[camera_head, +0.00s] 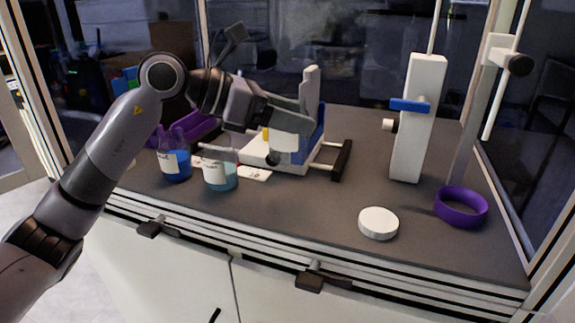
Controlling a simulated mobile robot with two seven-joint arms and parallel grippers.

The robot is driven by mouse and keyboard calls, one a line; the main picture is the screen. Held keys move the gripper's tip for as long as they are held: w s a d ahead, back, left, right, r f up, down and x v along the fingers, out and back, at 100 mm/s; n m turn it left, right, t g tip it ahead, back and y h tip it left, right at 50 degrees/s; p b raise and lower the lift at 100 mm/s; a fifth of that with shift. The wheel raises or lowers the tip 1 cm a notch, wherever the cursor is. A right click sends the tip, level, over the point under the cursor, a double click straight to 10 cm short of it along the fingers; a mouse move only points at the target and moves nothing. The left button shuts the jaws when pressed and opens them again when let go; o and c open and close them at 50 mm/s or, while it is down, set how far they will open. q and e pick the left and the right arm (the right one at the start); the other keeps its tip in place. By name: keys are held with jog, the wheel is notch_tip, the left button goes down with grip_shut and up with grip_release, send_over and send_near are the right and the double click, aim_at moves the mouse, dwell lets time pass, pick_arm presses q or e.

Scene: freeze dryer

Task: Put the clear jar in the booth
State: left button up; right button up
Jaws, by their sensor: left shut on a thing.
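My left gripper (288,118) reaches in from the left over the dark worktop. It is shut on a pale, jar-like thing (284,146), which looks like the clear jar. The fingers and the white and blue device behind it make its outline hard to tell. The booth (345,225) has a dark grey floor, glass panels and a metal front edge. The held thing is inside the booth, above its floor or close to it; I cannot tell whether it touches. My right gripper is not in view.
A blue-liquid bottle (175,165) and a teal-liquid jar (220,175) stand left of the gripper. A white and blue device (320,140) is behind it. A white stand (412,125), white lid (378,223) and purple ring (460,207) are at right. The floor before the device is clear.

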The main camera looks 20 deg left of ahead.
pick_arm(q)
notch_tip(320, 180, down, 9)
jog(key=shift+f, duration=0.1)
dwell(0.4)
jog(key=shift+f, duration=0.15)
jog(key=o, duration=1.1)
